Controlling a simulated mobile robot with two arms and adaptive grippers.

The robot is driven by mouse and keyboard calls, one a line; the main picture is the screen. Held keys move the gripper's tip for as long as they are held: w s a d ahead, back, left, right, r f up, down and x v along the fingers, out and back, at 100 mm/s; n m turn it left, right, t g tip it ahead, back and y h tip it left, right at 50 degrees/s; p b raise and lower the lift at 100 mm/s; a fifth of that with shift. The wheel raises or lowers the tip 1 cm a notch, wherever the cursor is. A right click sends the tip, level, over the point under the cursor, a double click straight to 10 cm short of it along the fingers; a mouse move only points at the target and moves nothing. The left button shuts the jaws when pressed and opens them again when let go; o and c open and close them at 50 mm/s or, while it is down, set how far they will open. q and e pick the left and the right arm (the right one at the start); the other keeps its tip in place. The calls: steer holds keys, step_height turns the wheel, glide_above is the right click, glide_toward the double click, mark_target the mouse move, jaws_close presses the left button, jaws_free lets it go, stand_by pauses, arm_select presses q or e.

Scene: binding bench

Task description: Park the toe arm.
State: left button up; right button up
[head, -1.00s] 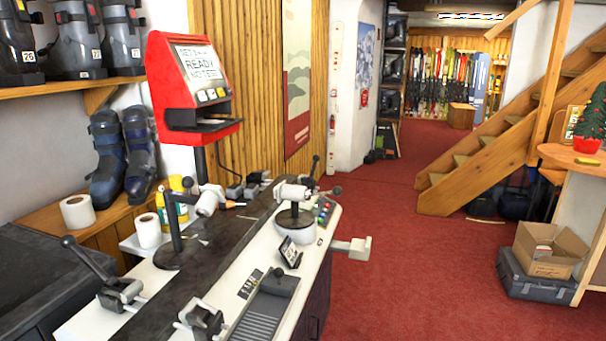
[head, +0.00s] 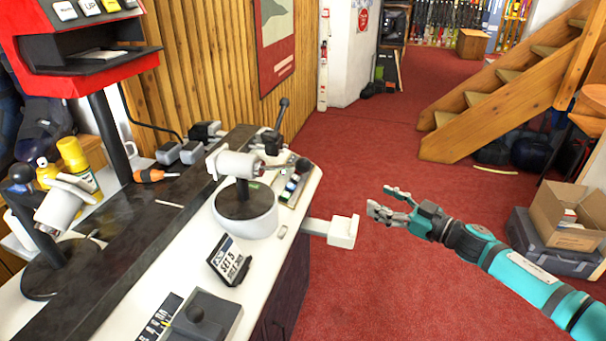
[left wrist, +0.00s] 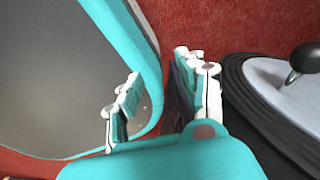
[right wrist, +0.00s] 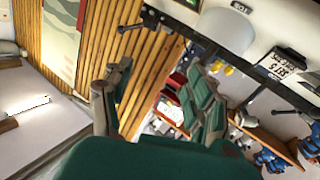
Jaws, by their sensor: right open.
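On the bench (head: 172,268), one pivoting unit has a white cylinder head (head: 238,164) on a dark post over a round white base (head: 246,222). A second unit with a white cylinder (head: 64,204) stands on a round dark base (head: 45,276) at the left. I cannot tell which is the toe arm. A white block (head: 343,231) sticks out from the bench's right side. My right gripper (head: 380,198) is open and empty, right of that block and apart from it. My left gripper (left wrist: 158,68) is open and empty, seen only in the left wrist view.
A red display unit (head: 75,40) on a dark post stands at the back left. A "SET 5" card (head: 229,259) and a lever (head: 283,115) are on the bench. Red carpet (head: 385,150) is open to the right, with a cardboard box (head: 568,216) and wooden stairs (head: 500,90) beyond.

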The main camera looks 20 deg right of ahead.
steer(key=s+a+r+n+g+y, duration=0.35)
steer(key=a+r, duration=0.25)
steer(key=r, duration=0.2)
steer(key=p, duration=0.2)
glide_toward(303, 165)
steer(key=w+f, duration=0.1)
steer(key=w, duration=0.1)
steer(key=shift+t+y, duration=0.25)
steer(key=shift+t, duration=0.2)
steer(key=x, duration=0.6)
steer(key=f+x, duration=0.1)
steer(key=x, duration=0.2)
steer(key=shift+w+a, duration=0.1)
steer(key=shift+a, duration=0.05)
arm_select(q)
steer(key=shift+a+r, duration=0.1)
steer(key=shift+r, duration=0.4)
steer(key=shift+s+a, duration=0.1)
arm_select(e)
jaws_close()
